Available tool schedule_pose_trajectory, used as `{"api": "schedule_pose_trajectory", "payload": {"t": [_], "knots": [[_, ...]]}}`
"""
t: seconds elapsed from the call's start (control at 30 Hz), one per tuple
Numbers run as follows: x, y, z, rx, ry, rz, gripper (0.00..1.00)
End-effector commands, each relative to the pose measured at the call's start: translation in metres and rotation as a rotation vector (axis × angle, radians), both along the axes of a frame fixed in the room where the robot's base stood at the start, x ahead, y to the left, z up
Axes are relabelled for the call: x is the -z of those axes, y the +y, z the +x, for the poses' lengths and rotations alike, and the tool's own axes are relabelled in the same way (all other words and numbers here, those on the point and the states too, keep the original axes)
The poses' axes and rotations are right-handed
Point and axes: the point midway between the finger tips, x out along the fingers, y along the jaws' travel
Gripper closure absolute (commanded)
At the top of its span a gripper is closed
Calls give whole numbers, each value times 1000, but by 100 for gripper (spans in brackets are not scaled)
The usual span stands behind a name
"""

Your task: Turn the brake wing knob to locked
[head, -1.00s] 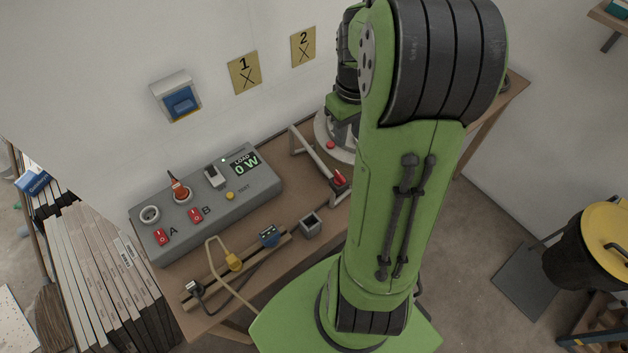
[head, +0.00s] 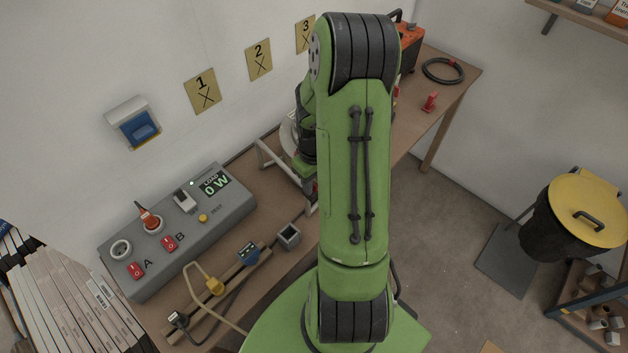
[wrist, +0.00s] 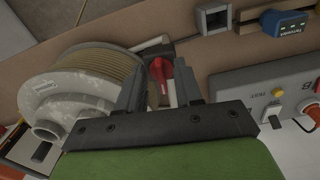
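The red brake wing knob (wrist: 161,72) shows in the wrist view between the two dark fingers of my gripper (wrist: 161,80). The fingers stand apart, one on each side of the knob in the picture. I cannot tell whether either finger touches it. The knob sits beside the cable reel (wrist: 52,100), which has a pale hub and wound yellowish cable. In the head view my green arm hides my gripper and most of the reel and knob. Any locked marking is too small to read.
A grey test panel (head: 235,196) with red switches and a display lies left of my arm. A small grey square cup (head: 288,238) and a wooden strip with plugs (head: 232,275) are in front of it. A black cable ring (head: 443,71) lies at the table's far end.

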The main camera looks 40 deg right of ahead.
Motion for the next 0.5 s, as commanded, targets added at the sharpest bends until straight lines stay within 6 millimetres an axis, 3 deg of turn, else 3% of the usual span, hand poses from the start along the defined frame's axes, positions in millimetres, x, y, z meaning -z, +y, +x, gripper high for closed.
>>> {"api": "schedule_pose_trajectory", "payload": {"t": [0.2,0.43,0.5], "knots": [[0,0,0,0,0,-1,65],[0,0,0,0,0,0,99],[0,0,0,0,0,-1,100]]}}
